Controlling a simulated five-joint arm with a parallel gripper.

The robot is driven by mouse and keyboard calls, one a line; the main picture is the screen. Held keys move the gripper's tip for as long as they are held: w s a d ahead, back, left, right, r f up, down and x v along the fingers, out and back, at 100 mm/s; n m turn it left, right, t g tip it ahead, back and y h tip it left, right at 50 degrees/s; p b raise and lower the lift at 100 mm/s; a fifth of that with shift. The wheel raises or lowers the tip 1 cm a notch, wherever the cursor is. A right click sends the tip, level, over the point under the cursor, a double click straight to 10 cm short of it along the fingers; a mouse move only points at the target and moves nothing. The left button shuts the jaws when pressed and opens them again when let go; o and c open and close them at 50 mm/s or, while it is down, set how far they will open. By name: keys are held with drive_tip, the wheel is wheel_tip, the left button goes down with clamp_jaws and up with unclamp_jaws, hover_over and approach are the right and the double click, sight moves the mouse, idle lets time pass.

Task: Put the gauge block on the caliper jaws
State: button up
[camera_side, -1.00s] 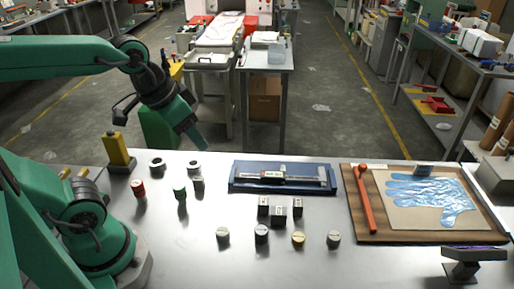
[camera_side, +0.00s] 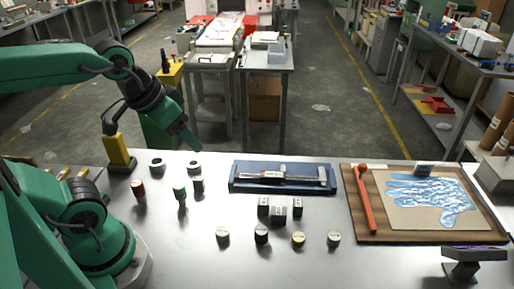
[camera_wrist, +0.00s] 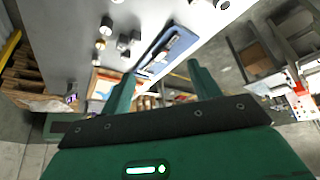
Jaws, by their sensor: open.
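The caliper (camera_side: 270,176) lies in a blue tray (camera_side: 240,186) at the back middle of the metal table. Its silvery jaws end cannot be made out clearly. Three small dark-sided metal blocks (camera_side: 280,213) stand in front of the tray; which one is the gauge block I cannot tell. My gripper (camera_side: 188,141) is above the back edge of the table, left of the tray and well away from the blocks. In the wrist view my gripper (camera_wrist: 162,85) has its green fingers wide apart with nothing between them. The blue tray (camera_wrist: 150,68) shows beyond them.
A wooden board (camera_side: 352,228) with a blue film glove (camera_side: 425,195) and a red-orange tool (camera_side: 366,200) lies at right. Several round weights (camera_side: 261,234) stand in front of the blocks. Rings and small pots (camera_side: 180,193) stand at left. The front middle is clear.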

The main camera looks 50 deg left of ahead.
drive_tip(key=w+d+f+n+g, duration=0.35)
drive_tip(key=w+d+f, duration=0.2)
drive_tip(key=w, duration=0.45)
drive_tip(key=n+g, duration=0.2)
drive_tip(key=n, duration=0.3)
hover_over(279, 211)
wheel_tip(279, 211, down, 10)
drive_tip(key=shift+w+a, duration=0.1)
drive_tip(key=shift+a, duration=0.05)
drive_tip(key=shift+d+f, duration=0.2)
drive_tip(key=shift+f, duration=0.1)
drive_tip(key=shift+f, duration=0.1)
drive_tip(key=shift+f, duration=1.2)
drive_tip(key=shift+f, duration=0.1)
drive_tip(key=shift+a+f, duration=0.1)
drive_tip(key=shift+f, duration=2.4)
